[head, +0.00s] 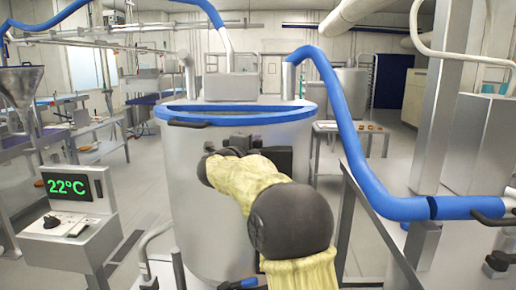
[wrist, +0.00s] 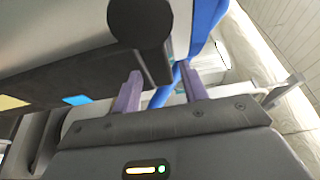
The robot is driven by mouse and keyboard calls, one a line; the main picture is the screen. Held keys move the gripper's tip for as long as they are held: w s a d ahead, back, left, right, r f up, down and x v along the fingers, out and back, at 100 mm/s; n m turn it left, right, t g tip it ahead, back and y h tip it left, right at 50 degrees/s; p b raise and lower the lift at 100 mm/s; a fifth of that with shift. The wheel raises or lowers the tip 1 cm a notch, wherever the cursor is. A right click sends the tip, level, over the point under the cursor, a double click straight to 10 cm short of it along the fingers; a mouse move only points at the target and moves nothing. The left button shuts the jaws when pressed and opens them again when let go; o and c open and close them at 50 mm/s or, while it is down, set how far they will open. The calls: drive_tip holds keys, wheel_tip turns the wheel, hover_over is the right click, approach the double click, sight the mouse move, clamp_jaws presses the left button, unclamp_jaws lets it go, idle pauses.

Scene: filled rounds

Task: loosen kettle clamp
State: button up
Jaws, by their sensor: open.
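The kettle (head: 205,185) is a large grey steel drum with a blue rim, in the middle of the head view. A dark knob (wrist: 140,22), which looks like part of the clamp, shows at the top of the wrist view, just beyond my fingers. My gripper (wrist: 161,82) is open, its two purple fingers apart with nothing held between them. The knob is ahead of the left finger; I cannot tell whether they touch. In the head view my yellow-sleeved arm reaches to the kettle's front and hides most of the clamp and the fingers.
A dark handle (head: 190,123) sits on the kettle's front rim. A thick blue hose (head: 345,130) runs down the right side. A panel reading 22°C (head: 72,184) stands at the left. A metal rail (head: 375,220) stands right of my arm. Floor shows between the panel and kettle.

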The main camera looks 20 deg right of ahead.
drive_tip(key=b+v, duration=0.3)
drive_tip(key=v, duration=1.2)
drive_tip(key=shift+a, duration=0.1)
idle(0.5)
